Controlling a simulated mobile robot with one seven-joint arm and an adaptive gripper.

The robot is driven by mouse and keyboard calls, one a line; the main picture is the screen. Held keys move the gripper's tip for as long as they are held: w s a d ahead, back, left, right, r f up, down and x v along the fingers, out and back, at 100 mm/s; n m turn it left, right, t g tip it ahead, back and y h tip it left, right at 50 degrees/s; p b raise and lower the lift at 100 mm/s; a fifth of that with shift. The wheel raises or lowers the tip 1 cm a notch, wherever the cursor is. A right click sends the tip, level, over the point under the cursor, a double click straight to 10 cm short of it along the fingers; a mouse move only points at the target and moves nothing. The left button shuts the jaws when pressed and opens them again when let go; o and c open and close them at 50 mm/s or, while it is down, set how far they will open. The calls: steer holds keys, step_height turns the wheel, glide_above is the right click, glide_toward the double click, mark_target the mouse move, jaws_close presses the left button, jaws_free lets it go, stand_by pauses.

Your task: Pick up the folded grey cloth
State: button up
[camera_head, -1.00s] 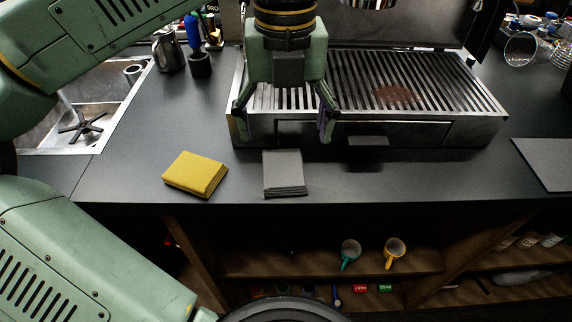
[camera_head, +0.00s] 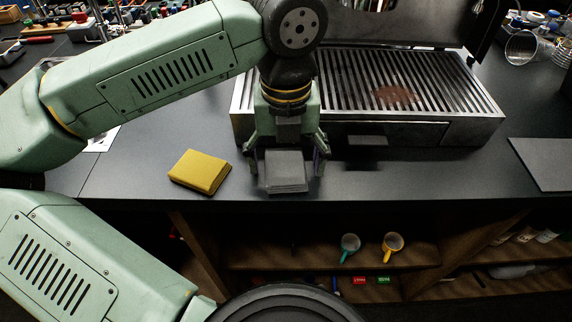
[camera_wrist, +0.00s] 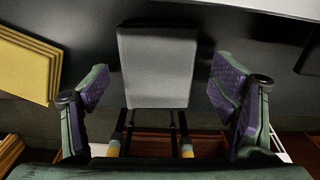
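The folded grey cloth (camera_head: 286,170) lies flat on the dark counter near its front edge. My gripper (camera_head: 286,168) is low over it, with one finger on each side. In the wrist view the cloth (camera_wrist: 157,66) sits centred between the purple-padded fingers of my gripper (camera_wrist: 160,90). The fingers are wide apart, with a gap on both sides of the cloth. They do not touch it. Whether the fingertips reach the counter is unclear.
A folded yellow cloth (camera_head: 199,172) lies just left of the grey one. The grill (camera_head: 350,90) with a brown stain stands directly behind. A grey mat (camera_head: 545,160) lies at the right. Open shelves with mugs (camera_head: 392,243) are below the counter edge.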

mark_target(286, 165)
steer(key=c, duration=1)
steer(key=shift+r+b, duration=0.35)
steer(key=shift+r, duration=0.15)
step_height(286, 165, up, 2)
steer(key=shift+r+b, duration=0.1)
steer(key=shift+b, duration=0.35)
steer(key=s+a+r+b, duration=0.1)
steer(key=s+a+b, duration=0.1)
steer(key=s+a, duration=0.2)
steer(key=s+a+b, duration=0.2)
steer(key=s+a, duration=0.2)
steer(key=s, duration=0.6)
steer(key=shift+r, duration=0.4)
steer(key=shift+w, duration=0.1)
steer(key=o, duration=0.5)
steer(key=c, duration=0.5)
steer(key=shift+o, duration=0.2)
